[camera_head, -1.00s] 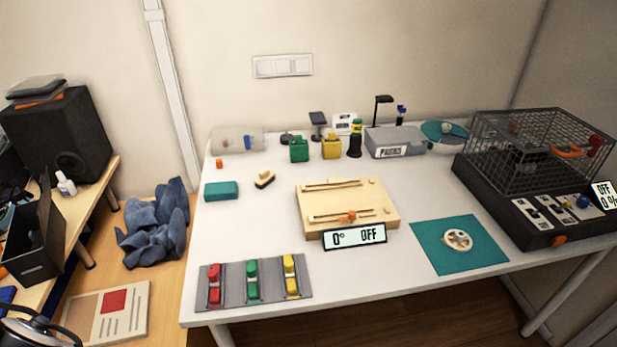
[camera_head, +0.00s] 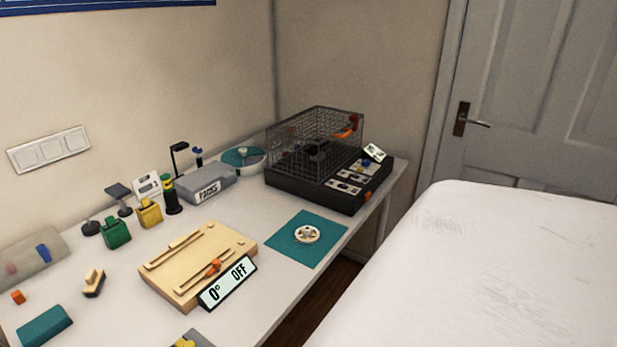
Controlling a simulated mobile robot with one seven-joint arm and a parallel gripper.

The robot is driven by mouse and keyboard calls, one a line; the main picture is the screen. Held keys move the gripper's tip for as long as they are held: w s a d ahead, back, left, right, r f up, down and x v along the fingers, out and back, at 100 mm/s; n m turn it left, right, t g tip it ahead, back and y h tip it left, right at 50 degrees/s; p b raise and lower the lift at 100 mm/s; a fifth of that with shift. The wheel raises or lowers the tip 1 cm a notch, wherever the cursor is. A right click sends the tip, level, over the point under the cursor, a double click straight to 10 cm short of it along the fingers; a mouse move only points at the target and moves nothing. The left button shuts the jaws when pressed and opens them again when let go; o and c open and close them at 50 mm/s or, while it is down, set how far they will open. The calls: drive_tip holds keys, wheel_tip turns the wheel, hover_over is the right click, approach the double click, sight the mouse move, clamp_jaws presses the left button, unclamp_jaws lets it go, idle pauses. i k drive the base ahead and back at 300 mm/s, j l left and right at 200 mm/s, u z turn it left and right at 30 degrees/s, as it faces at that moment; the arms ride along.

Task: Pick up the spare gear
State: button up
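A round, cream-coloured spoked gear (camera_head: 306,234) lies flat on a teal mat (camera_head: 322,249) near the front right part of the white table. Nothing covers it in the head camera view. I take it for the spare gear; no label on it can be read. My gripper is not in view.
Left of the mat stands a wooden board (camera_head: 187,283) with a display reading 0° OFF (camera_head: 228,283). Behind the mat is a black unit with a wire cage (camera_head: 315,150). A white-covered bed-like surface (camera_head: 490,270) fills the right foreground. A door (camera_head: 545,100) stands beyond.

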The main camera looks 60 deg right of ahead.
sight(307, 230)
drive_tip(key=j+z, duration=0.1)
drive_tip(key=z, duration=0.25)
drive_tip(key=j+z, duration=0.1)
drive_tip(key=z, duration=0.25)
drive_tip(key=j+z, duration=0.1)
drive_tip(key=z, duration=0.2)
drive_tip(key=i+l+z, duration=0.1)
drive_tip(key=i+z, duration=0.55)
drive_tip(key=i, duration=0.4)
